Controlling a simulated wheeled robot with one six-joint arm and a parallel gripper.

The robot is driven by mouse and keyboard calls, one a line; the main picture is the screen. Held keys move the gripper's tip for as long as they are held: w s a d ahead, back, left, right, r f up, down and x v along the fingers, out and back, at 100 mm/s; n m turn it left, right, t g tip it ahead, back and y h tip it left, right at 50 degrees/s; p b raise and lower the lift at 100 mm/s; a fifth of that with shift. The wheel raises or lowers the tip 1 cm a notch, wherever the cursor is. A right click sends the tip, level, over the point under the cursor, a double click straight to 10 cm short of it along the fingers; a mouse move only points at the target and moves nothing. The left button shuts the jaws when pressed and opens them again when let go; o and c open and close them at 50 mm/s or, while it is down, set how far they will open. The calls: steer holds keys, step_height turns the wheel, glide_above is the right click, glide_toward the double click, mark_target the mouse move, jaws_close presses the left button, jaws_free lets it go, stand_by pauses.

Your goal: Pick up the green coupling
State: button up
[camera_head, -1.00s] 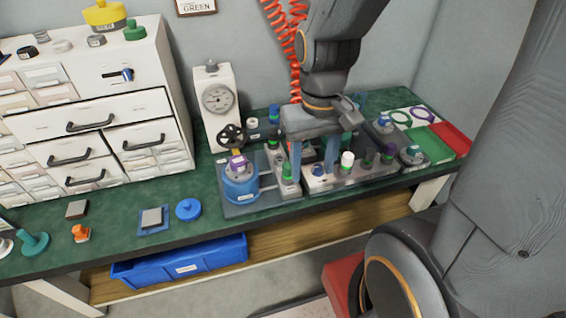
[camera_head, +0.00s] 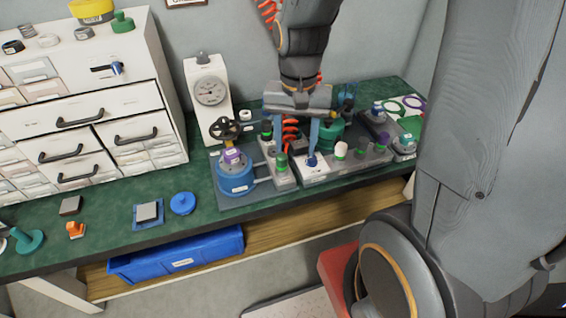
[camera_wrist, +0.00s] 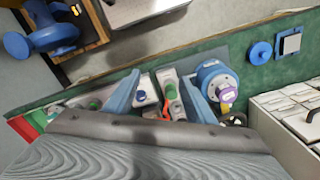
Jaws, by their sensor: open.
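My gripper (camera_head: 296,151) is open and empty, its two blue fingers pointing down over the fixtures on the bench. A green fitting (camera_head: 282,161) stands upright on a grey block, below and near the left finger in the head view. Another green piece (camera_wrist: 93,104) lies outside the left finger. I cannot tell which green piece is the coupling.
A blue pump body (camera_head: 236,180) with a purple-banded top stands left of the gripper. A gauge stand (camera_head: 208,98) and black handwheel are behind it. A blue-topped fitting (camera_head: 312,161) stands by the right finger. A blue disc (camera_head: 183,203) lies on the bench's open left part.

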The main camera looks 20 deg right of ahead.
mark_target(282, 156)
steer(key=w+f+m, duration=0.2)
steer(key=w+m, duration=0.1)
steer(key=w+f+m, duration=0.2)
steer(key=w+m, duration=0.1)
steer(key=w+f+m, duration=0.3)
steer(key=w, duration=0.1)
steer(key=shift+d, duration=0.1)
steer(key=shift+m, duration=0.3)
steer(key=shift+f+p, duration=0.4)
steer(key=shift+f, duration=3.5)
steer(key=shift+c, duration=0.5)
steer(key=c, duration=1.1)
